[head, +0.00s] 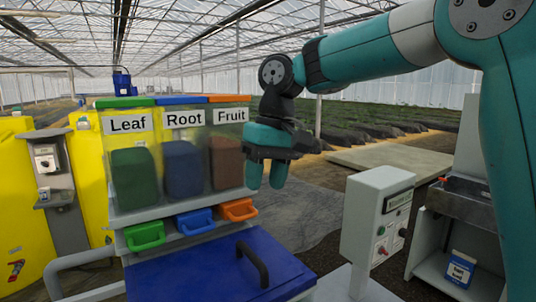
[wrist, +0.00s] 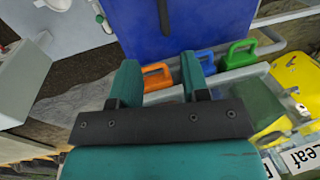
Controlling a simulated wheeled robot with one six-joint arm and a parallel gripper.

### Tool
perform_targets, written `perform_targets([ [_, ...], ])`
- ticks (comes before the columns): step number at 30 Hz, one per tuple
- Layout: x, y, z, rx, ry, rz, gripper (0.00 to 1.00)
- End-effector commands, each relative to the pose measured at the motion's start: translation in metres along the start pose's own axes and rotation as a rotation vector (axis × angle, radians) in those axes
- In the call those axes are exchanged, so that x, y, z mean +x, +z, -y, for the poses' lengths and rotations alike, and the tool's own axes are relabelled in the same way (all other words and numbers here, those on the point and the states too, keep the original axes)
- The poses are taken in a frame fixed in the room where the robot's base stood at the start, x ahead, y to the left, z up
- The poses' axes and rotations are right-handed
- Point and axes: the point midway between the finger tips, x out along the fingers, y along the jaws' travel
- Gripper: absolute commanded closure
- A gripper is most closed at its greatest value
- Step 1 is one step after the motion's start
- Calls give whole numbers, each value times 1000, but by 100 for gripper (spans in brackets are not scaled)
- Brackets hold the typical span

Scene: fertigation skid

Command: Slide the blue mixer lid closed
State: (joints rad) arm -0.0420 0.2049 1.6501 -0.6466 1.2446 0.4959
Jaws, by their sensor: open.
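The blue mixer lid (head: 190,270) lies flat at the bottom centre of the head view, below the hoppers. A black bar handle (head: 252,264) stands up from it. In the wrist view the blue lid (wrist: 220,22) fills the top middle, with the dark handle (wrist: 164,14) at the upper edge. My gripper (head: 266,182) hangs to the right of the Fruit hopper, above and apart from the lid. Its two teal fingers, also in the wrist view (wrist: 160,72), are spread with nothing between them. The lid's near end is cut off by the head view's lower edge.
Leaf, Root and Fruit hoppers (head: 183,160) stand behind the lid, with green, blue and orange drawer handles (head: 193,221) below. A grey control box (head: 376,215) stands to the right. A grey rail (head: 75,258) runs at the left. Open floor (head: 310,215) lies between hoppers and box.

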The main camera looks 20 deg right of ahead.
Motion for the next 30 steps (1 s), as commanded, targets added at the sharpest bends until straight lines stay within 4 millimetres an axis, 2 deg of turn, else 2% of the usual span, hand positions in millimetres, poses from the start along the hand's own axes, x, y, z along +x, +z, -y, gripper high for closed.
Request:
perform_targets([
  [1,-14,-1,0,1,1,-4,58],
  [3,-26,-1,0,2,1,-1,58],
  [11,-39,0,0,1,1,0,58],
  [25,-36,1,1,-3,-2,0,58],
  [28,-22,13,9,-32,-21,0,58],
  [30,-2,31,20,-76,-48,-4,58],
])
